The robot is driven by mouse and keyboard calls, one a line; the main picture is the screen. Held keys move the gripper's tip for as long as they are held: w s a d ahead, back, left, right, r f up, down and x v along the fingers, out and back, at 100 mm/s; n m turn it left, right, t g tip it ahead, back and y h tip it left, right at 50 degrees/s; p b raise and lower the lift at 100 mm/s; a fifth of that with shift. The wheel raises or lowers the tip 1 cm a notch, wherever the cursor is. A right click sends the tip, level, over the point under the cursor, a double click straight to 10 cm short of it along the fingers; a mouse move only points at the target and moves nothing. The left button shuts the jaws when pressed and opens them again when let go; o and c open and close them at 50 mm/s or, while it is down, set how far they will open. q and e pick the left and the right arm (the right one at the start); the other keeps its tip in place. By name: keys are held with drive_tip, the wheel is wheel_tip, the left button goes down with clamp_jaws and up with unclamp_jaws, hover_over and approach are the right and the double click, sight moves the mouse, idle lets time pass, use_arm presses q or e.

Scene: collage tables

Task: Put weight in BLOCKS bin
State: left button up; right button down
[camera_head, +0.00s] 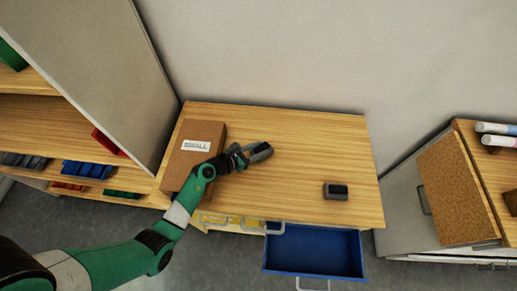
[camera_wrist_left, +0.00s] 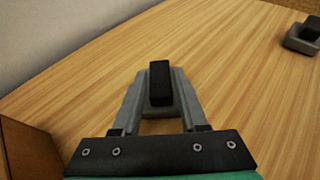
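In the head view, my left gripper (camera_head: 260,152) is above the wooden table, just right of a brown box. In the left wrist view, its grey fingers (camera_wrist_left: 160,92) close in on a black block with a grey base (camera_wrist_left: 159,82), which looks like a weight held between them. A similar dark weight with a grey rim (camera_head: 336,191) lies on the right part of the table. It also shows at the top right of the left wrist view (camera_wrist_left: 303,40). The brown box (camera_head: 180,165) has a white label too small to read surely. My right gripper is not in view.
A blue drawer (camera_head: 312,250) stands open at the table's front. Shelves with coloured bins (camera_head: 85,169) are at the left. A cabinet with a corkboard-like door (camera_head: 455,190) is at the right. The wooden tabletop (camera_head: 300,185) is mostly clear.

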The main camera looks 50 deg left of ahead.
use_arm(q)
drive_tip(key=shift+o, duration=1.3)
drive_tip(key=shift+r, duration=0.2)
drive_tip(key=p+v, duration=0.3)
drive_tip(key=v, duration=0.8)
drive_tip(key=shift+a+r+p, duration=0.1)
drive_tip(key=shift+p, duration=0.3)
drive_tip(key=shift+s+r, duration=0.15)
drive_tip(key=shift+s, duration=0.3)
drive_tip(key=shift+w, duration=0.1)
